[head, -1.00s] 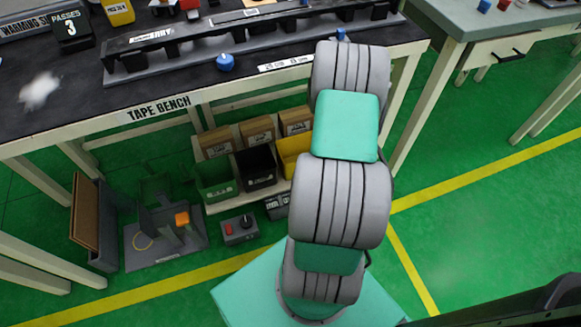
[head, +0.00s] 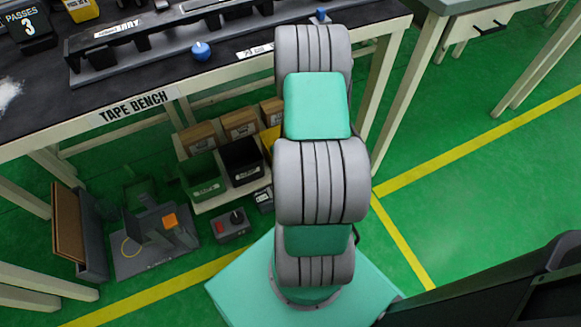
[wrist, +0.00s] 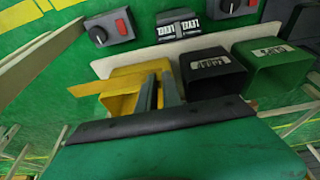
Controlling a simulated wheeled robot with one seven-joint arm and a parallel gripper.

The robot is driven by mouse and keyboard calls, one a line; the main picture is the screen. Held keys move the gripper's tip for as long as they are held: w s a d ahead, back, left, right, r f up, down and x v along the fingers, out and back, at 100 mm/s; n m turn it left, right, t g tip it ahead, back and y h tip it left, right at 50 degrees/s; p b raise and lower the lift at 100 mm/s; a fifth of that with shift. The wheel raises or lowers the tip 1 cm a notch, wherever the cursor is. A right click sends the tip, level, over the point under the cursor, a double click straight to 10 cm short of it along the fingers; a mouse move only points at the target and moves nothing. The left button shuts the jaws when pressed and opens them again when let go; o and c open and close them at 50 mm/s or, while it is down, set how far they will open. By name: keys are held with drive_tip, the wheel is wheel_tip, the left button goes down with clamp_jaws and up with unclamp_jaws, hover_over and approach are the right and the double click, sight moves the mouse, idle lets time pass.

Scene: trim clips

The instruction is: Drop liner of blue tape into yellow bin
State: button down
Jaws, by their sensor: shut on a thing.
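The yellow bin (wrist: 122,101) stands open at the left of a row of bins in the wrist view. In the head view only a sliver of the yellow bin (head: 268,139) shows beside my arm. My gripper (wrist: 157,80) is at the yellow bin in the wrist view, its two narrow fingers overlapping the bin's opening and right side. My arm hides the gripper in the head view.
The black bin (wrist: 213,82) and green bin (wrist: 269,68) stand to the right of the yellow bin in the wrist view. A control box with a red button (wrist: 110,27) is nearby. The tape bench (head: 134,105) overhangs the bins.

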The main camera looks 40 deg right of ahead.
drive_tip(key=w+d+f+b, duration=0.2)
drive_tip(key=w+b, duration=0.2)
drive_tip(key=w, duration=0.3)
drive_tip(key=w+d+f+b, duration=0.2)
drive_tip(key=w+b, duration=0.3)
drive_tip(key=w, duration=0.1)
drive_tip(key=shift+w+f, duration=0.15)
drive_tip(key=shift+w, duration=0.25)
drive_tip(key=c, duration=1.4)
unclamp_jaws()
drive_tip(key=shift+c, duration=0.2)
drive_tip(key=p+v, duration=0.3)
drive_tip(key=v, duration=0.4)
drive_tip(key=shift+s+r, duration=0.2)
drive_tip(key=shift+r, duration=0.2)
